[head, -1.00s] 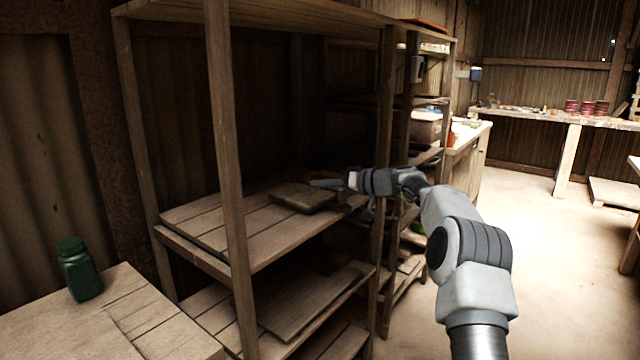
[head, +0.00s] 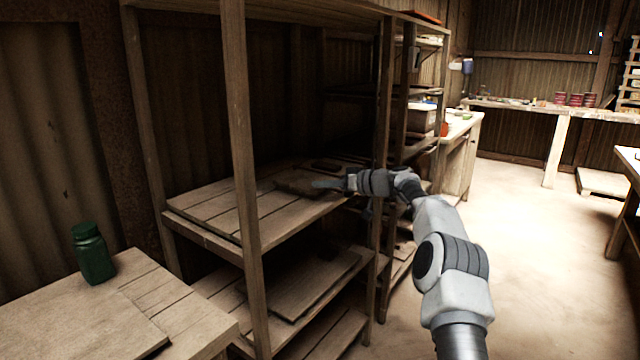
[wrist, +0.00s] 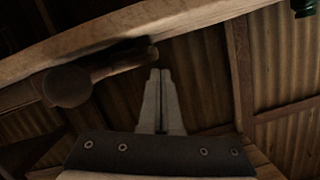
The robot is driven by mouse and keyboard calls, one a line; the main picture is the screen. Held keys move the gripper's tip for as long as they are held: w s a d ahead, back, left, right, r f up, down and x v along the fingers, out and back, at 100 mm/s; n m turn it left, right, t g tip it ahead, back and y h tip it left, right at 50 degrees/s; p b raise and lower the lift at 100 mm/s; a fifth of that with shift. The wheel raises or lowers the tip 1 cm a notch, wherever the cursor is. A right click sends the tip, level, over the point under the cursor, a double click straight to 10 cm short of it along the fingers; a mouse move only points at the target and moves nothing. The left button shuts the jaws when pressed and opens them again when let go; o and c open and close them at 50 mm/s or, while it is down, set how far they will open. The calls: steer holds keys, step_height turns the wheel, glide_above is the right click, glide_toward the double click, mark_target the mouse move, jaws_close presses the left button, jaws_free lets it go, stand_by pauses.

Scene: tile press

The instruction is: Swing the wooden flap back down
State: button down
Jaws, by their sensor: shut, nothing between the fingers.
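A brown wooden piece (head: 293,186) lies on the middle shelf, near its right end in the head view. A darker flat rectangular part (head: 326,166) shows just behind it. I cannot tell which of these is the flap, nor its exact angle. My gripper (head: 322,184) is shut and empty, its fingers pointing left across the wooden piece and hiding part of it. Contact cannot be made out.
Shelf posts (head: 243,180) stand in front of the shelf, with one close to my arm. A lower shelf (head: 315,280) holds loose boards. A green bottle (head: 93,253) stands on a wooden table (head: 60,325) at the left. Open floor (head: 535,250) lies at the right.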

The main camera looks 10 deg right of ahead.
steer(key=shift+f, duration=0.4)
stand_by(0.3)
